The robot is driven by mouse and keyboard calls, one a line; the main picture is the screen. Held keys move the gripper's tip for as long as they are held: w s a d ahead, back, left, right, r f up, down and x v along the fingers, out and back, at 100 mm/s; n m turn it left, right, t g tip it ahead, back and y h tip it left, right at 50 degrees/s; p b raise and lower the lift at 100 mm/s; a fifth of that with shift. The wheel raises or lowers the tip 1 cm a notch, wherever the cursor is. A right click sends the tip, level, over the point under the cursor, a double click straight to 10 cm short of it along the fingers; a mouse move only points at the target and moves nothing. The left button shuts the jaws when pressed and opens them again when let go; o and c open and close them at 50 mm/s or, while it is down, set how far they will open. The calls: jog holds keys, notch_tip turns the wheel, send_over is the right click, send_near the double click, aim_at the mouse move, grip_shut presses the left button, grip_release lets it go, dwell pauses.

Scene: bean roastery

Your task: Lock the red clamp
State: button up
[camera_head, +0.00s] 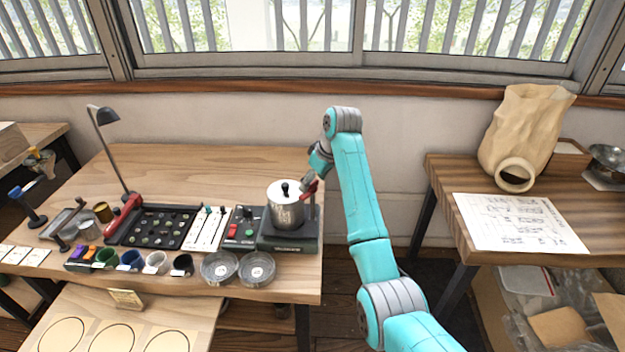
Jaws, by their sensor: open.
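The red clamp (310,189) is a small red piece at the upper right side of the silver lidded pot (285,208). The pot stands on a dark machine base (289,240) near the right end of the left table. My gripper (307,183) is right beside the clamp, at the pot's upper right. It is small and partly hidden here, and its fingers look apart. I cannot tell whether it touches the clamp. The clamp's exact lever position is too small to make out.
A control box with a red switch (233,231) stands left of the pot. Two glass dishes (257,270) sit in front. A black bean tray (157,240) and desk lamp (98,116) stand farther left. The back of the table is clear.

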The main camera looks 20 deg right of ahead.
jog(key=c, duration=1.2)
jog(key=shift+o, duration=0.2)
jog(key=shift+m, duration=0.3)
jog(key=m+h, duration=0.1)
jog(key=m, duration=0.1)
jog(key=m+h, duration=0.1)
jog(key=m, duration=0.1)
jog(key=shift+a+m+t, duration=0.15)
jog(key=shift+m+t, duration=0.15)
jog(key=shift+m, duration=0.1)
jog(key=shift+m+h, duration=1)
jog(key=shift+m, duration=1.5)
